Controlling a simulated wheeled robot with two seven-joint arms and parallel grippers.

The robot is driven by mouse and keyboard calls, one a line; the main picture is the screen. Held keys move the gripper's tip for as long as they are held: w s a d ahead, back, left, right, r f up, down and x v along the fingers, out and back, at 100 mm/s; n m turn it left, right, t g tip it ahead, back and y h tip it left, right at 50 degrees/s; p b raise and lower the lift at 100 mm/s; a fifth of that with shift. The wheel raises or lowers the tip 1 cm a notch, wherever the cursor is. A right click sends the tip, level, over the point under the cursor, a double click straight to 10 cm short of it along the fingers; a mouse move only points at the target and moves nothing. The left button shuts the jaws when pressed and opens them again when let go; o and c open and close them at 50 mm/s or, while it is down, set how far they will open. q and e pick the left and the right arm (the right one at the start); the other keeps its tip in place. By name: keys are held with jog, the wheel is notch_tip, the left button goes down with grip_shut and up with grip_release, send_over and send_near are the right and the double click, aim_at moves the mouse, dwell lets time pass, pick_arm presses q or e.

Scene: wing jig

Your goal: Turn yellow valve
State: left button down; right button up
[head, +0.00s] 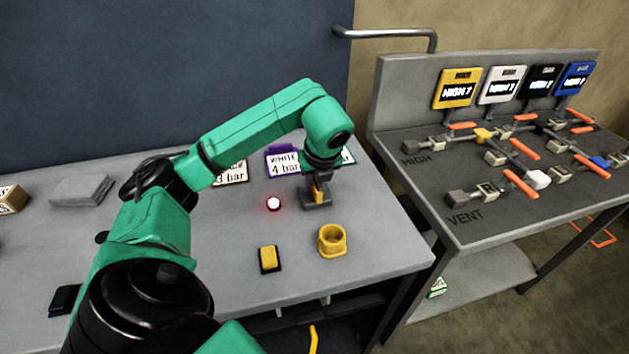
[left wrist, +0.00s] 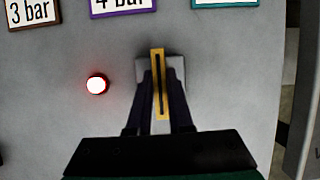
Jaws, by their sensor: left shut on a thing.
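The yellow valve (head: 318,191) is a narrow yellow handle on a small grey base at the back right of the grey bench. In the left wrist view the yellow handle (left wrist: 158,65) has a dark line along its length and runs up and down the picture. My left gripper (head: 317,187) points down over it. Its dark fingers (left wrist: 160,108) are shut on the handle from both sides. My right gripper is not in view.
A lit red-white lamp (head: 273,203) stands left of the valve. A yellow rocker switch (head: 269,259) and a yellow hollow fitting (head: 332,241) are in front. Pressure signs (head: 283,161) line the back. A grey panel with pipes and orange levers (head: 470,225) stands right.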

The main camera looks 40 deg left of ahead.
aim_at(317, 186)
pick_arm(q)
jog(key=shift+r, duration=0.1)
jog(key=c, duration=0.8)
grip_release()
jog(key=v, duration=0.5)
jog(key=shift+w+r, duration=0.1)
jog(key=shift+r, duration=0.1)
jog(key=p+v, duration=0.6)
jog(key=v, duration=0.3)
jog(key=shift+d, duration=0.1)
